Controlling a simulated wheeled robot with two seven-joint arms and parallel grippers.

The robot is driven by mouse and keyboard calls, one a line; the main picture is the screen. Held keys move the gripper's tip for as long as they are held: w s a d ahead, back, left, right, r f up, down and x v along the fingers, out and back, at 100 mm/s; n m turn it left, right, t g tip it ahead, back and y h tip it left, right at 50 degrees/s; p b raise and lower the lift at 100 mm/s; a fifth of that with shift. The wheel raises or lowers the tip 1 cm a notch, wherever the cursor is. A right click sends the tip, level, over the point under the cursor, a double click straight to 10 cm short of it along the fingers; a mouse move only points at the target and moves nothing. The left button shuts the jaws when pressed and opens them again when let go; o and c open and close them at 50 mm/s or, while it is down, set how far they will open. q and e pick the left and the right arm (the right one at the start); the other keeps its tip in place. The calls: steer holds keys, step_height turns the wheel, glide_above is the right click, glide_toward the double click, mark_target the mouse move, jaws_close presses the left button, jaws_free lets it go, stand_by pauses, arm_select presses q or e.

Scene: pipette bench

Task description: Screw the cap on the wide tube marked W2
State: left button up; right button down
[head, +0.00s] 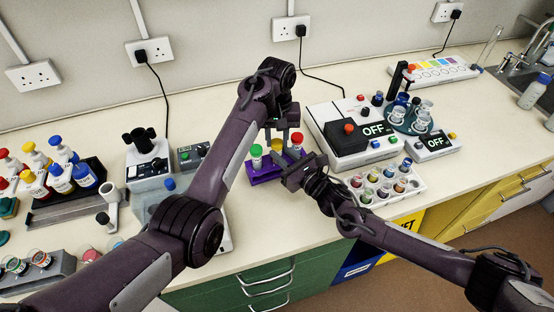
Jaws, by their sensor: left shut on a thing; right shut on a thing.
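A purple rack (262,171) stands in the middle of the bench and holds capped tubes. A green cap (256,151) is at its left and a red cap (297,139) is at its right. A yellow cap (277,145) is between them. My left gripper (277,141) points down from above and is shut on the yellow cap. My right gripper (284,162) comes from the right, just below, and is shut on what appears to be the tube under that cap. The jaws hide most of this tube, and I cannot read any W2 mark.
A white tray of several small vials (384,188) and a box reading OFF (345,135) stand to the right. A blue-green carousel (408,117) is behind the vials. Bottles with coloured caps (62,178) and a grey device (147,165) stand to the left.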

arm_select(q)
steer(key=o, duration=1.1)
steer(key=shift+r, duration=2.3)
steer(key=shift+c, duration=0.4)
steer(key=shift+r+n, duration=1.7)
steer(key=shift+r, duration=0.05)
steer(key=shift+f, duration=4.05)
